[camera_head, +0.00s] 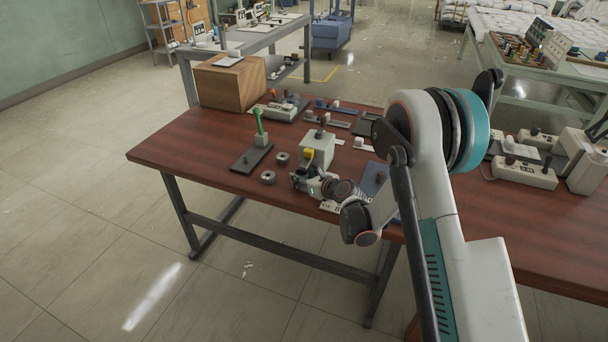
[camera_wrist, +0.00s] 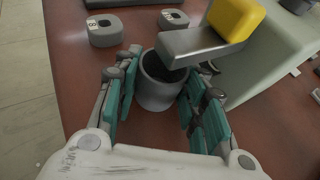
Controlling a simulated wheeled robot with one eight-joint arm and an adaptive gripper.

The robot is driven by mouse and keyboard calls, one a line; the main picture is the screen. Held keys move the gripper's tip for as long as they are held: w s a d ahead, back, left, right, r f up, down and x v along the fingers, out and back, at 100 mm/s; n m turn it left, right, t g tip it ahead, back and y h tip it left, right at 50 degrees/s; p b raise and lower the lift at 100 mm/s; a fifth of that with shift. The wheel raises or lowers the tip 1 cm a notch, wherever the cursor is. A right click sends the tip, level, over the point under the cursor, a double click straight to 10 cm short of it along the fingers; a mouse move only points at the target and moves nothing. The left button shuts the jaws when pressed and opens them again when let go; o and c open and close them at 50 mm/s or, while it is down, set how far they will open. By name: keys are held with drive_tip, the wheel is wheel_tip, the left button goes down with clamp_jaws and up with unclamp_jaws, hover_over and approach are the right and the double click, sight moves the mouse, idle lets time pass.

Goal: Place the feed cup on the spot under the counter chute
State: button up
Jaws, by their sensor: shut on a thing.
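The grey feed cup (camera_wrist: 160,92) shows in the wrist view, upright between the teal finger pads of my gripper (camera_wrist: 160,83). My gripper is shut on it, with a finger on each side. The cup's inside looks dark; what it holds is unclear. The grey chute (camera_wrist: 195,45) reaches over the cup's far right rim. The chute comes from the pale green counter (camera_head: 317,150), below a yellow block (camera_wrist: 235,18). In the head view, my gripper (camera_head: 305,181) is low in front of the counter. The cup cannot be made out there, and the spot under the chute is hidden.
Two grey ring-shaped pieces (camera_head: 283,158) (camera_head: 268,177) lie left of the counter. A green-handled stand (camera_head: 259,135) is behind them. The front left tabletop (camera_head: 185,153) is bare.

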drive_tip(key=shift+d+r, duration=0.15)
drive_tip(key=shift+d, duration=0.2)
drive_tip(key=shift+a, duration=0.25)
drive_tip(key=shift+d, duration=0.1)
drive_tip(key=o, duration=1.1)
drive_tip(key=shift+f, duration=0.2)
drive_tip(key=shift+r, duration=0.2)
drive_tip(key=p+v, duration=0.3)
drive_tip(key=v, duration=0.7)
drive_tip(key=shift+s+d, duration=0.2)
drive_tip(key=shift+s, duration=0.05)
drive_tip(key=shift+v, duration=0.8)
